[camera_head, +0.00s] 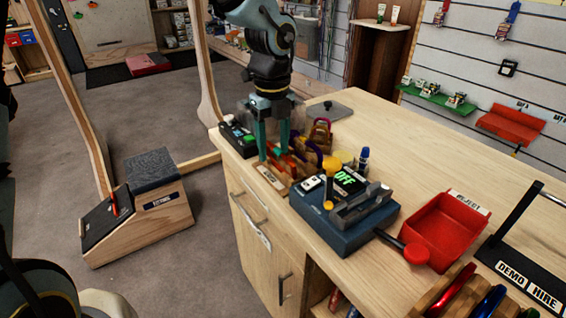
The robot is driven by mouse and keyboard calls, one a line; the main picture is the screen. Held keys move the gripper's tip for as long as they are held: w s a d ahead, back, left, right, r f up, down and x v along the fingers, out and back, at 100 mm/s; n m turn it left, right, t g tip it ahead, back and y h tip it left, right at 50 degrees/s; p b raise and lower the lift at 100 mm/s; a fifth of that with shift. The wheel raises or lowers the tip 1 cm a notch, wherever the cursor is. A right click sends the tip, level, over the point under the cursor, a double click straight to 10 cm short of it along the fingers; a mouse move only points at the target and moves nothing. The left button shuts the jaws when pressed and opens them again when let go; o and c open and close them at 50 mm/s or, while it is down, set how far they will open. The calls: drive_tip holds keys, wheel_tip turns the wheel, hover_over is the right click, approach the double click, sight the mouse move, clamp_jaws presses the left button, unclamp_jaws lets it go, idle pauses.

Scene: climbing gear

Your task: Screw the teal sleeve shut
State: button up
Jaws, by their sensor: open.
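My gripper (275,153) points down over the left end of the counter, with its two teal fingers apart. The fingertips are just above or beside a small labelled wooden holder (271,179) with red and green parts between and below them. I cannot tell whether they touch anything. A purple carabiner (314,153) and a red one (320,131) stand right of the fingers. I cannot make out the teal sleeve for certain; the gripper and its fingers cover part of that area.
A dark blue device (345,222) with a green "OFF" display and a red-knobbed lever stands in front right. Beyond it are a red reject tray (445,228) and a black demo/hire stand (530,279). A black box (237,138) sits left of the gripper. The counter's back right is clear.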

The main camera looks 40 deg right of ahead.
sight(282, 152)
drive_tip(key=shift+f, duration=0.25)
drive_tip(key=shift+a+f+b, duration=0.1)
drive_tip(key=shift+f+b, duration=0.7)
drive_tip(key=shift+f, duration=0.4)
drive_tip(key=shift+d, duration=1.25)
drive_tip(key=r+p, duration=0.1)
drive_tip(key=a+r+p, duration=0.1)
drive_tip(key=r+p, duration=0.1)
